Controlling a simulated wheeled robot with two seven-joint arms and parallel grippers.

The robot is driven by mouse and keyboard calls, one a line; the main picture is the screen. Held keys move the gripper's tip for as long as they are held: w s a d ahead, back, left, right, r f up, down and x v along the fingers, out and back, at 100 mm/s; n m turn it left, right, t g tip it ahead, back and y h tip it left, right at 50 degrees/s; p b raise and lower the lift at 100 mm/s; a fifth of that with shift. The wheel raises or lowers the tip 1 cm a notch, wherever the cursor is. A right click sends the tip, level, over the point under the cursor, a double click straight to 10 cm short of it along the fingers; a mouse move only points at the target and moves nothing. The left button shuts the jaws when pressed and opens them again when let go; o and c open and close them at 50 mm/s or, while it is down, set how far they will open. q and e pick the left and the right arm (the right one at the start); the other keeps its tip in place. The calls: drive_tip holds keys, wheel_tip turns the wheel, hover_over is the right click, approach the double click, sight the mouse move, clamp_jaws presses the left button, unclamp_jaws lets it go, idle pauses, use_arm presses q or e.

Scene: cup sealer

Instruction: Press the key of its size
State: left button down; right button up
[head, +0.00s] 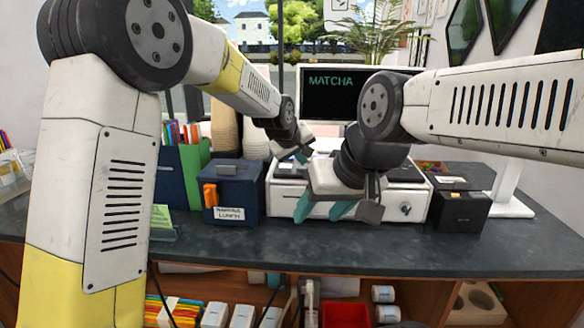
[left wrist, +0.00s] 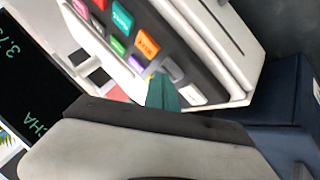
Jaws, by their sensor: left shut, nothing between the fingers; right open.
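The white machine with a dark keypad (left wrist: 146,52) fills the upper middle of the left wrist view. In the head view the white machine (head: 283,200) stands on the counter, largely hidden behind my arms. My left gripper (head: 301,154) is shut and empty over it. Its teal fingertip (left wrist: 162,92) is close to the lower keys; contact cannot be told. My right gripper (head: 322,211) is open and empty before the machine's front. No cup is clearly visible.
A dark blue box (head: 233,188) with an orange handle stands left of the machine, and a black box (head: 461,207) right of it. A screen reading MATCHA (head: 333,88) is behind. The counter's front strip (head: 330,250) is clear. Shelves with a red bin (head: 345,315) lie below.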

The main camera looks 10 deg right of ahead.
sight(302, 168)
use_arm(q)
drive_tip(key=shift+f, duration=0.35)
drive_tip(key=shift+r, duration=0.15)
idle(0.3)
drive_tip(key=shift+r, duration=0.75)
drive_tip(key=shift+r, duration=2.5)
